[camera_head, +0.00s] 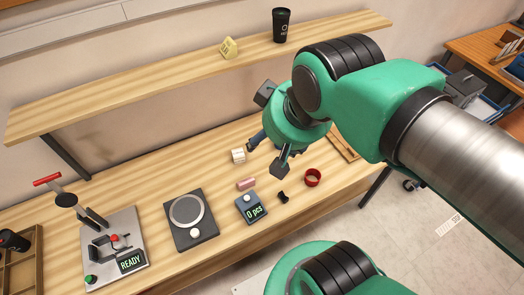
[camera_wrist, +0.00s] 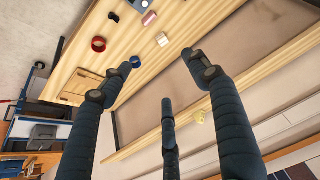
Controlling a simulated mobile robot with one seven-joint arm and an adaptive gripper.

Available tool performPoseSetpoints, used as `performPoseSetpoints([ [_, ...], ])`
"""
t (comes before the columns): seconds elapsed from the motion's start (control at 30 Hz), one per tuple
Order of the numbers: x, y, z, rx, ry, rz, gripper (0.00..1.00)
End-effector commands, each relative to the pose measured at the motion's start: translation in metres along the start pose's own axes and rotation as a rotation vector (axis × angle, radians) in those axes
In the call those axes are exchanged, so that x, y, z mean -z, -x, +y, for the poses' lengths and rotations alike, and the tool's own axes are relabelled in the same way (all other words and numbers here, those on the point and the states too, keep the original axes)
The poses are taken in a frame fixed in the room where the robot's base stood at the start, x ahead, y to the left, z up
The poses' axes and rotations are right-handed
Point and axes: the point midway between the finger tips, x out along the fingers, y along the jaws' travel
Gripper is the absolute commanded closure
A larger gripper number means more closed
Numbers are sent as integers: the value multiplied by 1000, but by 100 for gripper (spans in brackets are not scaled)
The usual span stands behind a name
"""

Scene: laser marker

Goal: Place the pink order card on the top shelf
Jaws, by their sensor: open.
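A small pink piece (camera_head: 246,184) lies on the workbench between the cream block and the counting display. It is the only pink thing I see, and its shape is too small to confirm as a card. It also shows at the top of the wrist view (camera_wrist: 149,18). The top shelf (camera_head: 130,82) runs along the wall above the bench and holds a yellow folded card (camera_head: 228,47) and a dark cup (camera_head: 281,25). My gripper (camera_head: 268,156) is open and empty above the bench, behind and right of the pink piece. Its spread fingers (camera_wrist: 152,75) fill the wrist view.
Near the pink piece are a cream block (camera_head: 238,155), a counting display (camera_head: 251,208), a small black item (camera_head: 282,196) and a red ring (camera_head: 312,177). A round-plate scale (camera_head: 187,212) and a lever machine (camera_head: 113,250) stand left. The shelf has free room left of the yellow card.

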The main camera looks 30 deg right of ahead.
Motion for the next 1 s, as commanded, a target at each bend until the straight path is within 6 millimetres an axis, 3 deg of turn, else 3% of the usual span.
performPoseSetpoints([
  [0.27, 2, -8, -3, 13, -24, -8, 39],
  [0.47, 12, -42, -14, 64, -130, -40, 39],
  [0.73, 29, -125, -32, 154, -433, -112, 39],
  [1.0, 33, -222, -30, 179, -807, -182, 39],
])
